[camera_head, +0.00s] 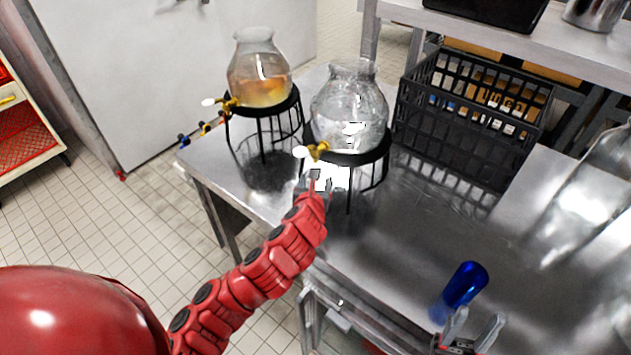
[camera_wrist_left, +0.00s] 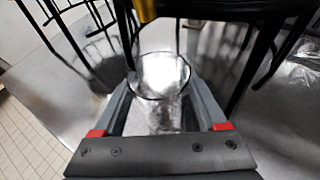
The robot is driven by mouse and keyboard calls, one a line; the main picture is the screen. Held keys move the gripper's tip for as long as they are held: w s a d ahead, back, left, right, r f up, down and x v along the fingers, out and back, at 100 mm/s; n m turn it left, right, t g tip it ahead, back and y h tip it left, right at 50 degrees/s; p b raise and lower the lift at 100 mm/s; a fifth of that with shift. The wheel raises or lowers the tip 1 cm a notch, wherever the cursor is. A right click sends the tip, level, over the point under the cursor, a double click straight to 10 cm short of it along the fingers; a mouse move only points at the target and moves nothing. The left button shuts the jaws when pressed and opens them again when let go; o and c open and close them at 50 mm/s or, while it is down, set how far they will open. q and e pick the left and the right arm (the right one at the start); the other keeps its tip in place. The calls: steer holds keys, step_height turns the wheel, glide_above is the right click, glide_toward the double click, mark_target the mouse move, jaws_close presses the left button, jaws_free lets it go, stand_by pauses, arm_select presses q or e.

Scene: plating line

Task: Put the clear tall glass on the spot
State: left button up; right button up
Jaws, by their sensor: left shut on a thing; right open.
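The clear tall glass (camera_wrist_left: 160,76) stands between the fingers of my left gripper (camera_wrist_left: 160,98) in the left wrist view, which is shut on it. In the head view my left gripper (camera_head: 318,184) is at the front of the clear dispenser's stand, just below its gold tap (camera_head: 318,151); the glass is hard to make out against the steel. My right gripper (camera_head: 480,325) is open at the bottom of the head view, close to a blue glass (camera_head: 462,285) on the table. I cannot make out a marked spot in either view.
The clear dispenser (camera_head: 350,110) and an amber-filled dispenser (camera_head: 259,75) stand on black wire stands. A black crate (camera_head: 455,140) sits behind, at the right. Clear glassware (camera_head: 590,195) is at the right edge. The steel table (camera_head: 420,240) is bare in the middle.

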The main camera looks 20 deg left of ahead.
arm_select(q)
steer(key=o, duration=1.5)
steer(key=shift+s, duration=0.15)
